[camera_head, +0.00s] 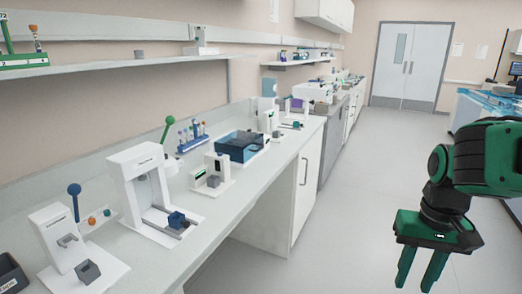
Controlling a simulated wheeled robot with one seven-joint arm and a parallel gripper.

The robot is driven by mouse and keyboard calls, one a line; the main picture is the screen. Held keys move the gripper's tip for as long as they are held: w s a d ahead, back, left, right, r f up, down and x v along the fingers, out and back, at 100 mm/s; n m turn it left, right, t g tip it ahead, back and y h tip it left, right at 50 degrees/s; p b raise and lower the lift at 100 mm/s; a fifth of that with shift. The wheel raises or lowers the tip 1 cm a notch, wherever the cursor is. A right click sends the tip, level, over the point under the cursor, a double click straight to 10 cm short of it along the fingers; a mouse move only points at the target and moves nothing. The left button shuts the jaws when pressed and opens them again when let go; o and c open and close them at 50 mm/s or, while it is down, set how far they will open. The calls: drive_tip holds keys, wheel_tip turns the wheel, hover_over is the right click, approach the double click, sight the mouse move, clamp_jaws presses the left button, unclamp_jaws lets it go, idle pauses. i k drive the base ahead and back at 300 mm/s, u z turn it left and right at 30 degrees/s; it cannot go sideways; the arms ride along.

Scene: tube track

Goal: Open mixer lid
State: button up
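A dark box with a blue see-through cover (240,143) stands on the long white counter, left of the picture's middle. It may be the mixer, but I cannot be sure from this view. Its cover looks shut. My gripper (418,280) hangs at the lower right over the open floor, fingers pointing down. Its two green fingers are apart with nothing between them. It is well to the right of the counter and apart from the box.
A tall white device (137,180) with a green-knobbed lever, a white device with a blue knob (62,245) and a small white device (217,172) stand nearer on the counter. A tube rack (192,138) is behind. A shelf (130,70) overhangs. The aisle floor (335,220) is clear.

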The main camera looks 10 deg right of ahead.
sight(236, 153)
drive_tip(key=u, duration=0.2)
drive_tip(key=i, duration=1.2)
drive_tip(key=z, duration=0.35)
